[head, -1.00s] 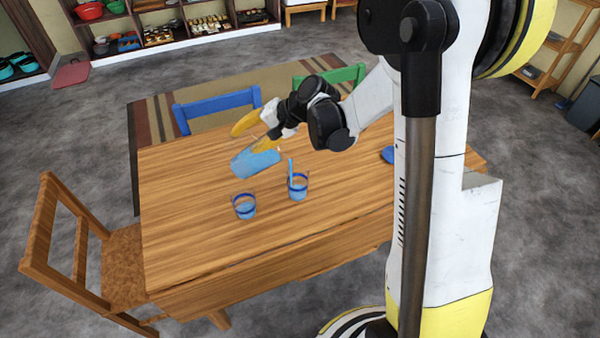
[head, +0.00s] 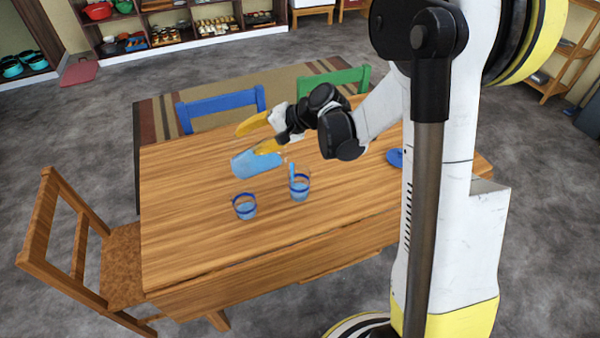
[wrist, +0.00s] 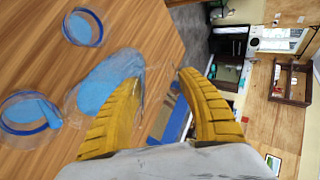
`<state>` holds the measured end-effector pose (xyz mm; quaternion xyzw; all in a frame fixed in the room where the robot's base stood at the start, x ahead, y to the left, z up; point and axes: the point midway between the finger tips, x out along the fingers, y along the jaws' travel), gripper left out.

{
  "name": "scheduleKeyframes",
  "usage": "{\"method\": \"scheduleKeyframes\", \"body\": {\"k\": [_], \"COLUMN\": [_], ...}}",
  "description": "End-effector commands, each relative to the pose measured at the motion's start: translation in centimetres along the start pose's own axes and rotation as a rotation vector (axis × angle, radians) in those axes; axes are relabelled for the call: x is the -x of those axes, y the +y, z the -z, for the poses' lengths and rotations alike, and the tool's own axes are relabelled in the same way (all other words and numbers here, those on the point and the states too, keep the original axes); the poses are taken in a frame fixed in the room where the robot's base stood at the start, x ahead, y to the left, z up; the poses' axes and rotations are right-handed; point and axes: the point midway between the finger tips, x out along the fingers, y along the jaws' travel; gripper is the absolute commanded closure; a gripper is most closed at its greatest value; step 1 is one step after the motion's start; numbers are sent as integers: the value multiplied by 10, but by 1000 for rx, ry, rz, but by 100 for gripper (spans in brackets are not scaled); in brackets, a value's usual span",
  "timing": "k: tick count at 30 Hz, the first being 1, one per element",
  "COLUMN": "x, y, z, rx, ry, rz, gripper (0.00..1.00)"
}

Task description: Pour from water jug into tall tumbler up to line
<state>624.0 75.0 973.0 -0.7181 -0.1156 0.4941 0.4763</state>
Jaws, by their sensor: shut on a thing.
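My gripper (head: 259,137) has its yellow fingers shut on the clear water jug (head: 254,164), which holds blue water. The jug is strongly tilted above the table, its lip towards the right tumbler (head: 300,187). A short blue streak, looking like falling water, stands over and in that tumbler, which holds blue water and has a dark blue band. A second banded tumbler (head: 244,207) with blue water stands to its left. In the wrist view the jug (wrist: 108,84) lies beside the fingers (wrist: 158,80), with the streaked tumbler (wrist: 27,118) at the left edge. The exact level against the line is unclear.
The wooden table (head: 190,235) is clear at its front and left. A blue round item (head: 396,157) lies near my arm on the right. A blue chair (head: 221,106) and a green chair (head: 335,80) stand behind, and a wooden chair (head: 75,245) at the left.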

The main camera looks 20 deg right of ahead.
Motion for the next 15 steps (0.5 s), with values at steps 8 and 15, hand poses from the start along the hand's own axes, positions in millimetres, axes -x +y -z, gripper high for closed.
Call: {"method": "scheduleKeyframes", "body": {"k": [8, 15], "x": [-2, -3], "y": [1, 1], "z": [-1, -1], "rx": [-2, -3], "ry": [0, 0], "rz": [19, 29], "gripper": [94, 94]}}
